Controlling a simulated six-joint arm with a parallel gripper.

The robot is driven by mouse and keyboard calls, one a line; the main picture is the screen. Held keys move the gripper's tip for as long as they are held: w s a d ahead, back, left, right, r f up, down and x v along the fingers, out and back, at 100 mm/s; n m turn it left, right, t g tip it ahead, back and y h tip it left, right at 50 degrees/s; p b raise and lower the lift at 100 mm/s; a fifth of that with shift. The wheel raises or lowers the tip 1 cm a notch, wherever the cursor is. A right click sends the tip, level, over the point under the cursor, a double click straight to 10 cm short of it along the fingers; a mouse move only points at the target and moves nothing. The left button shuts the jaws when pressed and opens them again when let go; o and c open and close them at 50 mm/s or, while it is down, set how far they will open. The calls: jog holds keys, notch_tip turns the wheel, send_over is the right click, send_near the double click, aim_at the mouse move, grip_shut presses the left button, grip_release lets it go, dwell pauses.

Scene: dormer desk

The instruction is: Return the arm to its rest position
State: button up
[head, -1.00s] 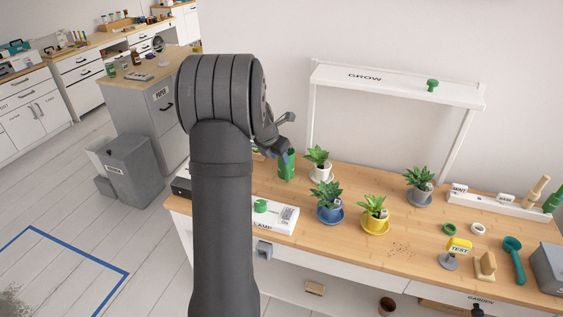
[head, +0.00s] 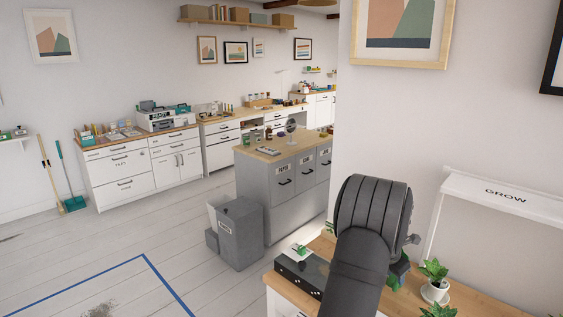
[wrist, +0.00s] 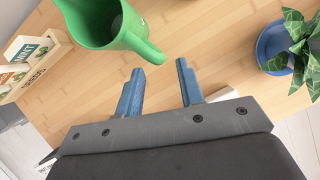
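My gripper (wrist: 159,72) shows in the wrist view with its two blue fingers apart and nothing between them. It is over the wooden desk top (wrist: 84,98). A green watering can (wrist: 98,22) stands just beyond the fingertips, to their left, with its handle towards them. In the head view my arm rises from the bottom right, and its dark rounded wrist hides most of the gripper. Part of the green watering can (head: 399,272) shows behind the arm.
A potted plant in a blue pot (wrist: 274,48) is right of the fingers. A seed box (wrist: 30,62) is at left. In the head view, a white-potted plant (head: 435,283) and the GROW shelf (head: 505,197) are right of my arm. Open floor (head: 90,260) lies left.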

jog(key=x, duration=0.4)
jog(key=shift+f, duration=0.3)
notch_tip(320, 180, up, 2)
jog(key=shift+r, duration=0.65)
jog(key=shift+f, duration=0.15)
jog(key=shift+f, duration=0.3)
notch_tip(320, 180, down, 2)
jog(key=shift+f, duration=0.2)
jog(key=v, duration=1.2)
jog(key=shift+r, duration=0.15)
